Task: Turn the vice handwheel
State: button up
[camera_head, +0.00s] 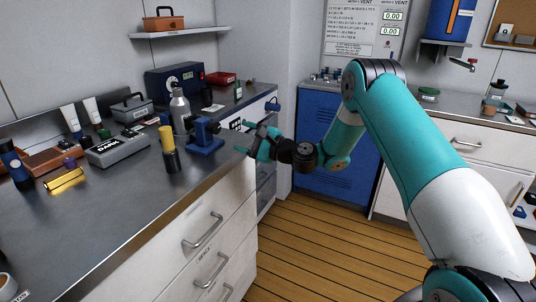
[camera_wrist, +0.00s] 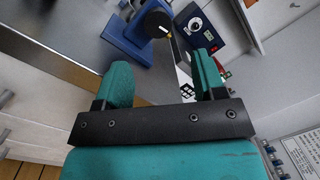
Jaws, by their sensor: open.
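The blue vice (camera_head: 206,139) stands on the grey metal worktop near its right edge. In the wrist view the vice (camera_wrist: 118,40) is at the top, left of centre. Its black handwheel (camera_wrist: 155,23) is round with a short yellow mark and lies beyond my fingertips, roughly between their lines. In the head view the handwheel is small and hard to make out. My gripper (camera_head: 246,138) is open and empty, to the right of the vice and apart from it. Its two teal fingers (camera_wrist: 162,68) point toward the vice with a clear gap between them.
A yellow-and-black cylinder (camera_head: 169,148) and a grey bottle (camera_head: 180,111) stand close left of the vice. A dark blue box with a dial (camera_head: 174,84) is behind. Drawers (camera_head: 205,243) are below the worktop. The wooden floor (camera_head: 310,236) is clear.

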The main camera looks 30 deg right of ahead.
jog(key=b+v, duration=0.7)
jog(key=b, duration=0.4)
jog(key=shift+s+d+f+b, duration=0.15)
jog(key=shift+s+f+b, duration=0.05)
jog(key=shift+s+b, duration=0.15)
jog(key=s+a+n+g, duration=1)
jog(key=s+a+n, duration=0.25)
jog(key=a, duration=0.45)
jog(key=s+d+f+n+g+h, duration=0.15)
jog(key=s+n+g+h, duration=0.35)
jog(key=s, duration=0.6)
jog(key=s+f+n+h, duration=0.25)
jog(key=s+n, duration=0.45)
jog(key=s, duration=0.5)
notch_tip(320, 180, up, 18)
jog(key=p, duration=1.8)
jog(key=shift+r+p, duration=0.25)
jog(key=shift+p, duration=0.15)
